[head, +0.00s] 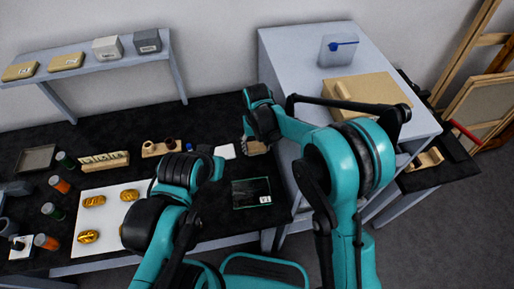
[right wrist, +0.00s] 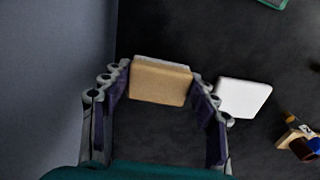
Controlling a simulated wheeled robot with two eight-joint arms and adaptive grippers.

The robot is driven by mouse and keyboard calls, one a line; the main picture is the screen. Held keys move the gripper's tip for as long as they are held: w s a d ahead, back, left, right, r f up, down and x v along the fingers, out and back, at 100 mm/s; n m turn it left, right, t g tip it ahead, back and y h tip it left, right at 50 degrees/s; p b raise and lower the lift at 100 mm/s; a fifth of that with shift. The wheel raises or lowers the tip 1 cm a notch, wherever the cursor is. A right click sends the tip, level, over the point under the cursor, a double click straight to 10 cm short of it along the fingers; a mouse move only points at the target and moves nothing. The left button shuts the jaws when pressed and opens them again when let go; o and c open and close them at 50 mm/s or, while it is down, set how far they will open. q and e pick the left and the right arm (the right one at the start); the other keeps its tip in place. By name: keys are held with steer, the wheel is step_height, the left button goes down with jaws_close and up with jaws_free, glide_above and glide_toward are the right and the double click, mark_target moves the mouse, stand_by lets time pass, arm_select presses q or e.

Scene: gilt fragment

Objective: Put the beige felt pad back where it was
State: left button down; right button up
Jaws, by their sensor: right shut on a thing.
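The beige felt pad (right wrist: 160,84) is between the two fingers of my right gripper (right wrist: 160,88), which is shut on it. A pale edge shows just behind the pad in the right wrist view; I cannot tell what it belongs to. In the head view the pad (head: 256,148) shows just below my right gripper (head: 250,142), over the dark table beside the grey cabinet. I cannot tell whether it touches the table. A white pad (head: 225,151) lies just left of it and also shows in the right wrist view (right wrist: 244,97). My left gripper (head: 204,151) is mostly hidden by its arm.
The grey cabinet (head: 291,50) rises close on the right. A green-edged dark panel (head: 251,193) lies in front. A wooden holder (head: 161,148) and a white board (head: 92,222) with gilt pieces are to the left. A raised shelf (head: 88,60) stands behind.

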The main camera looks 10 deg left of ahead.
mark_target(257, 147)
steer(key=shift+f, duration=0.1)
steer(key=shift+f, duration=0.15)
steer(key=o, duration=1)
steer(key=shift+r, duration=0.2)
step_height(257, 147, up, 12)
steer(key=p, duration=0.3)
